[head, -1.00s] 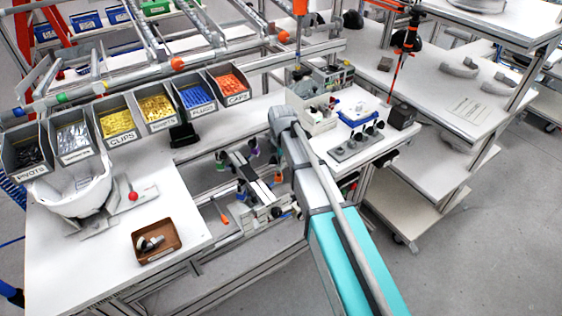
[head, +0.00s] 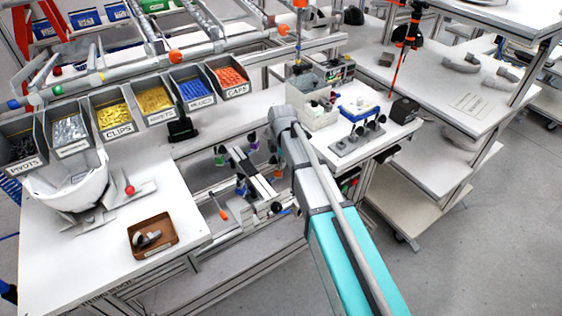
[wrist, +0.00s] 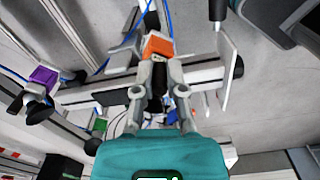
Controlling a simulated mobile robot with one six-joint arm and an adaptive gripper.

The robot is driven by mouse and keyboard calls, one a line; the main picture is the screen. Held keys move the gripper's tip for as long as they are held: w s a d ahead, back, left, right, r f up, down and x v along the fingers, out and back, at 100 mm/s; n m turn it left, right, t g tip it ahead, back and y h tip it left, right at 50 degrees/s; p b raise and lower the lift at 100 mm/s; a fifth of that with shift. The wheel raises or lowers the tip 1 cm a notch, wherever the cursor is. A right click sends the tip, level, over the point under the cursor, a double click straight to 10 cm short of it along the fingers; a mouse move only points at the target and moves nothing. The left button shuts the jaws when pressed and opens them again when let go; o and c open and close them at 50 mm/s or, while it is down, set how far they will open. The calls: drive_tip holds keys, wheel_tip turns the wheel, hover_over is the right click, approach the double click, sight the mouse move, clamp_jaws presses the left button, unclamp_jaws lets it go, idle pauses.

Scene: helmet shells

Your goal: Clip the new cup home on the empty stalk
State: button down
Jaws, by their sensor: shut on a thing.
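In the wrist view my gripper (wrist: 160,72) has its two fingers close around a dark piece (wrist: 157,80), which looks like the new cup but is mostly hidden between them. An orange block (wrist: 158,45) is just beyond the fingertips, in line with the piece; it looks like the empty stalk's collar. I cannot tell whether the two touch. A purple block (wrist: 43,77) with a black cup is at the left, and a green block (wrist: 100,124) is lower left. In the head view, my arm hides my gripper and the held piece.
In the head view, the frame with coloured collars (head: 262,180) is left of my arm. A grey rack with black cups (head: 357,138) stands at right. A brown tray (head: 170,222) holds a grey and dark part; a white helmet shell (head: 75,190) stands nearby. Wrist view shows white brackets around the fingers.

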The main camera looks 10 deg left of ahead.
idle(0.4)
drive_tip(key=c, duration=0.6)
unclamp_jaws()
drive_tip(key=shift+r, duration=0.15)
wheel_tip(320, 180, up, 8)
drive_tip(key=p, duration=0.8)
drive_tip(key=s+d+r+n+p, duration=0.2)
drive_tip(key=d+r+n+p, duration=0.3)
drive_tip(key=d+n, duration=0.5)
drive_tip(key=s+d+r+n+p, duration=0.2)
drive_tip(key=d+r+n+p, duration=0.4)
drive_tip(key=n, duration=1.1)
drive_tip(key=shift+s+d, duration=0.15)
drive_tip(key=shift+d, duration=2.25)
